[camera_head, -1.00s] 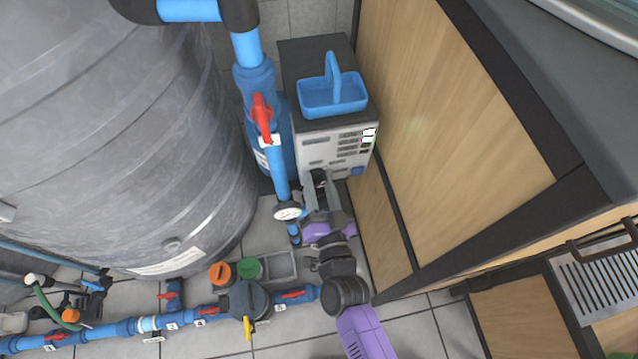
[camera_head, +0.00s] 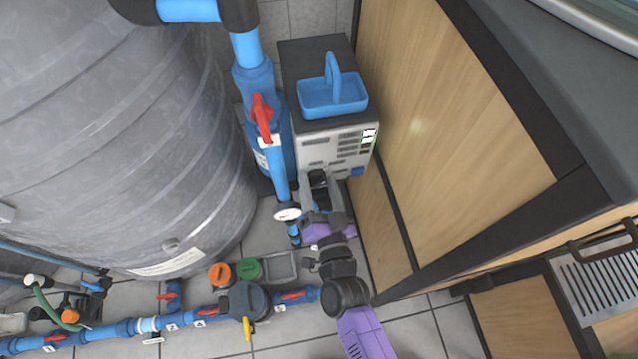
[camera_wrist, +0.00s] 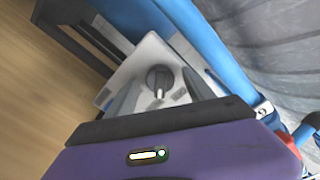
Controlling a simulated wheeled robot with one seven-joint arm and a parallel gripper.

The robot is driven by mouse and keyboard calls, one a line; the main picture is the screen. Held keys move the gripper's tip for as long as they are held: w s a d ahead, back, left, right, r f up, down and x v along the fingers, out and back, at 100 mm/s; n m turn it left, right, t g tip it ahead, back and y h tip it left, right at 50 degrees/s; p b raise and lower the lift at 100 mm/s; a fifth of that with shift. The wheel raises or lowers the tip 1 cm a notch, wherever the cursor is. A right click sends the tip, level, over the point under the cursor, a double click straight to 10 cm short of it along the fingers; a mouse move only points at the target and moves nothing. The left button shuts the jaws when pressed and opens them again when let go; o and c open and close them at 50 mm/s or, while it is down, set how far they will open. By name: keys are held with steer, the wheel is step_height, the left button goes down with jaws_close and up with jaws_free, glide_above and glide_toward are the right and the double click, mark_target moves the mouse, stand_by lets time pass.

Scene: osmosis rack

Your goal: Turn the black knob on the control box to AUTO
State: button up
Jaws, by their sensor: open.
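The control box (camera_head: 338,150) is a light grey cabinet with a dark top, standing against the wooden panel. The black knob (camera_wrist: 159,78) is round with a raised grip and sits on the box's pale front face in the wrist view. My gripper (camera_head: 319,184) is at the lower part of that face. Its two grey fingers are apart, one on each side of the knob in the wrist view. I cannot tell whether either finger touches the knob. The markings around the knob are too small to read.
A blue basket (camera_head: 333,93) sits on top of the box. A blue pipe with a red valve handle (camera_head: 262,117) and a pressure gauge (camera_head: 287,211) runs close to the left of my gripper. A wooden panel (camera_head: 450,110) stands close on the right. A large grey tank (camera_head: 110,140) fills the left.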

steer(key=shift+s, duration=0.1)
steer(key=v, duration=0.7)
steer(key=shift+s, duration=0.3)
steer(key=shift+d, duration=0.15)
steer(key=s+d+r+n+g+h, duration=0.1)
steer(key=s+d+r+n+h, duration=0.15)
steer(key=s+d+r, duration=0.7)
steer(key=s+d+r+n+g+h, duration=0.1)
steer(key=s+d+r+g+h, duration=0.15)
steer(key=s+d+r, duration=0.7)
steer(key=s+d+r+p, duration=0.1)
steer(key=s+r+p, duration=0.4)
steer(key=r+p, duration=0.5)
steer(key=t+p, duration=0.1)
steer(key=p, duration=0.2)
steer(key=shift+d, duration=0.2)
steer(key=shift+s, duration=0.1)
